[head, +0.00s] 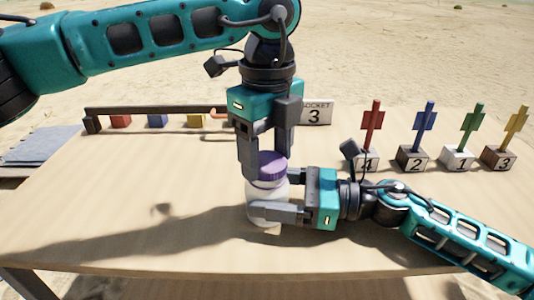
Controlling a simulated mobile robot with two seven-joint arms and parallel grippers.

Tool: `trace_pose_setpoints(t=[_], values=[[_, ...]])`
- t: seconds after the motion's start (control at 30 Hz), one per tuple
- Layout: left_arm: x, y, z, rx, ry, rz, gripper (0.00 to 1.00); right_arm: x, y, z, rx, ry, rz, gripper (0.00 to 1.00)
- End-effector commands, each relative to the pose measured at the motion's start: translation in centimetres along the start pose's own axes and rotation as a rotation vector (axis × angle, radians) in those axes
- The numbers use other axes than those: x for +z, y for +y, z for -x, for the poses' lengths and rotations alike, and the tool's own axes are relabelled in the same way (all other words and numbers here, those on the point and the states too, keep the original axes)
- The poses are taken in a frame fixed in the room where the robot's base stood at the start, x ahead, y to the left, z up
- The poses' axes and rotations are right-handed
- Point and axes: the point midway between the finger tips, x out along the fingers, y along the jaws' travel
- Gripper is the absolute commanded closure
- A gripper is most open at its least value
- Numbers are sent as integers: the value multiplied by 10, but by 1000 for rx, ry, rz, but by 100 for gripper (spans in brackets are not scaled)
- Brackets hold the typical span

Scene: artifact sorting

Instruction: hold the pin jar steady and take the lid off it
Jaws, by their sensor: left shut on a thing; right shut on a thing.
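The pin jar (263,192) is a pale, whitish jar standing upright on the table. Its purple lid (271,166) sits at the top of the jar. My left gripper (266,168) points down from above, with its fingers shut on the lid. My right gripper (272,198) comes in level from the right, with its fingers shut around the jar's body. The fingers hide parts of the jar and of the lid's sides. I cannot tell whether there is a gap between lid and jar.
The wooden table (130,205) is clear at the left and front. A dark rack bar (150,110) with red, blue and yellow blocks stands at the back left. Several numbered blocks with coloured pins (414,157) stand at the right.

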Motion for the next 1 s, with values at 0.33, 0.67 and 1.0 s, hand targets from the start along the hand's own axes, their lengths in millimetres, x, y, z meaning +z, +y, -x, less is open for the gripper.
trace_pose_setpoints(t=[0.33,0.67,1.0], values=[[0,0,13,-1,1,-1,75,0,0,0,0,1,0,100],[0,0,15,0,1,-1,75,0,0,0,0,1,0,100],[0,0,40,-3,0,0,75,0,0,0,0,1,0,100]])
